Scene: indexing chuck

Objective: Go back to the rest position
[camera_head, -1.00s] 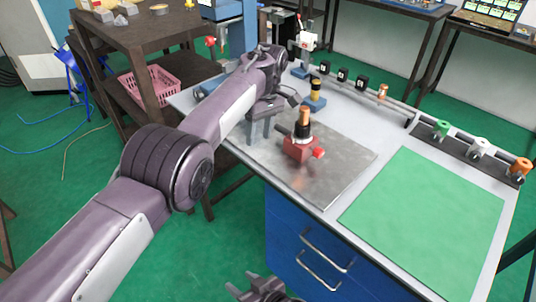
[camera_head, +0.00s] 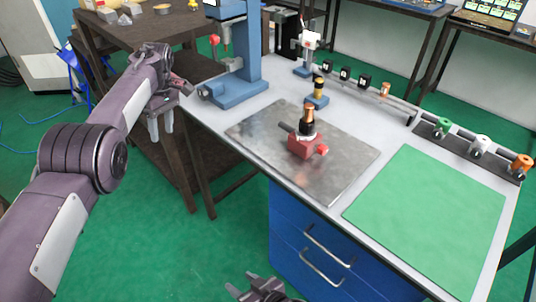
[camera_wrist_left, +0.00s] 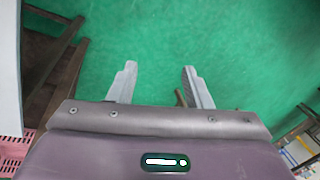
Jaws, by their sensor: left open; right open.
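My left gripper (camera_head: 161,128) hangs off the left edge of the workbench, fingers down, in front of the dark brown shelf table. It is open and empty. In the left wrist view its two fingers (camera_wrist_left: 158,85) stand wide apart over bare green floor. My right gripper (camera_head: 262,290) shows at the bottom edge of the head view, below the blue drawers, apart from everything; its fingers are apart and empty. The red chuck fixture (camera_head: 304,146), with a dark collar and a copper-coloured cylinder (camera_head: 308,112) upright on top, stands on the metal plate (camera_head: 255,135).
A blue press (camera_head: 238,88) stands at the bench's back left. A rail with black blocks and coloured knobs (camera_head: 480,146) lines the back. A green mat (camera_head: 430,215) covers the right. Floor (camera_head: 190,250) before the bench is clear.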

